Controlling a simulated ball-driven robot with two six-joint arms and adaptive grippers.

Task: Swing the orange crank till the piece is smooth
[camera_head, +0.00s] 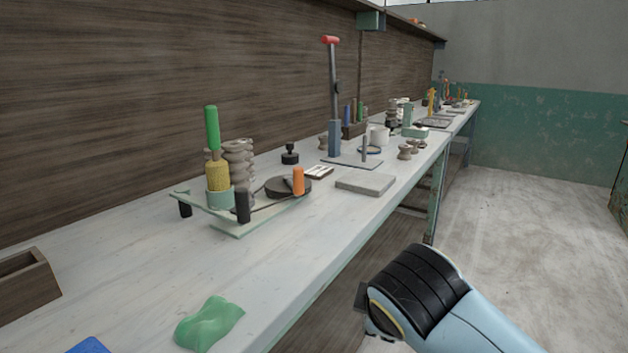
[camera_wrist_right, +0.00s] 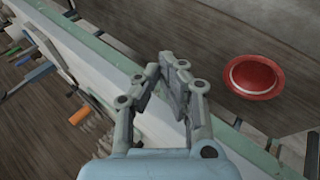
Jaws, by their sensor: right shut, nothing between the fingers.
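The orange crank handle (camera_head: 298,181) stands upright at the edge of a dark round disc (camera_head: 275,188) on the near bench, in the head view. Left of it, a yellow textured cylinder (camera_head: 217,176) with a green handle (camera_head: 211,127) stands on a pale green frame (camera_head: 232,222). A grey-brown ridged piece (camera_head: 239,160) stands behind, partly hidden. My right arm is off the bench's front edge; its gripper is mostly hidden in the head view. In the right wrist view the right gripper (camera_wrist_right: 172,82) is shut and empty, apart from the crank. My left gripper is out of view.
A grey slab (camera_head: 365,184) and a red-topped lever press (camera_head: 333,100) stand farther along. A green lump (camera_head: 209,323) lies near the front edge, a wooden box (camera_head: 25,285) at left. A red bowl (camera_wrist_right: 255,77) shows in the wrist view. The floor at right is clear.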

